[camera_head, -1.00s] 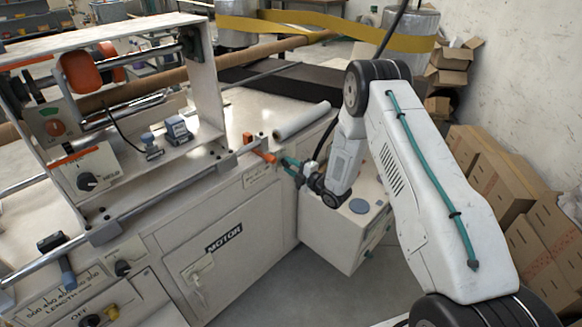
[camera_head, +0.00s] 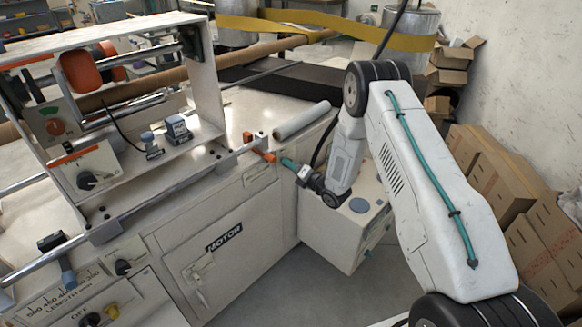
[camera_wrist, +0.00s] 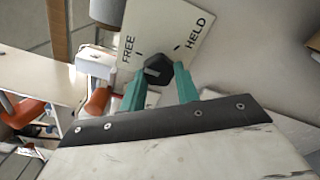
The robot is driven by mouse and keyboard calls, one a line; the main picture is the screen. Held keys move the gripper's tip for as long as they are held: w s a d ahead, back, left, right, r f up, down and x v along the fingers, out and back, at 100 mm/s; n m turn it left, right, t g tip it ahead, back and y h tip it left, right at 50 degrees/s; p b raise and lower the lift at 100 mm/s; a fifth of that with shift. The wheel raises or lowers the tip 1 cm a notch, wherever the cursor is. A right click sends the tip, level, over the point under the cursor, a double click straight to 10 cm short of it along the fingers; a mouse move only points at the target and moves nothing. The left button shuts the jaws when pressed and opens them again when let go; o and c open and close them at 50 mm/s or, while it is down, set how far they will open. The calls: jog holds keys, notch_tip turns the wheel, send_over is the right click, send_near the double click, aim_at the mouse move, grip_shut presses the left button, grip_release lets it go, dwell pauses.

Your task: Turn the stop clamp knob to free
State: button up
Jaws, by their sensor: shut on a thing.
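The stop clamp knob (camera_wrist: 157,70) is a small dark, many-sided knob in the wrist view. It sits in front of a pale label plate (camera_wrist: 185,22) printed FREE on the left and HELD on the right, each with a short tick. My gripper (camera_wrist: 158,78) has teal fingers on both sides of the knob and is shut on it. A pale mark shows on the knob's face; which word it points to I cannot tell. In the head view my gripper (camera_head: 284,161) is at the machine's right end, beside an orange part (camera_head: 264,154), and the knob is hidden.
The winder's cabinet marked MOTOR (camera_head: 224,238) stands left of my gripper. A long metal rail (camera_head: 150,205) runs along its top. A pale box (camera_head: 345,240) is below my arm, and cardboard boxes (camera_head: 530,215) stand at the right wall.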

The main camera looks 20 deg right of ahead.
jog(key=shift+n, duration=0.3)
jog(key=o, duration=1)
jog(key=v, duration=0.7)
jog(key=shift+s+d, duration=0.2)
jog(key=shift+s, duration=0.15)
jog(key=shift+f, duration=0.1)
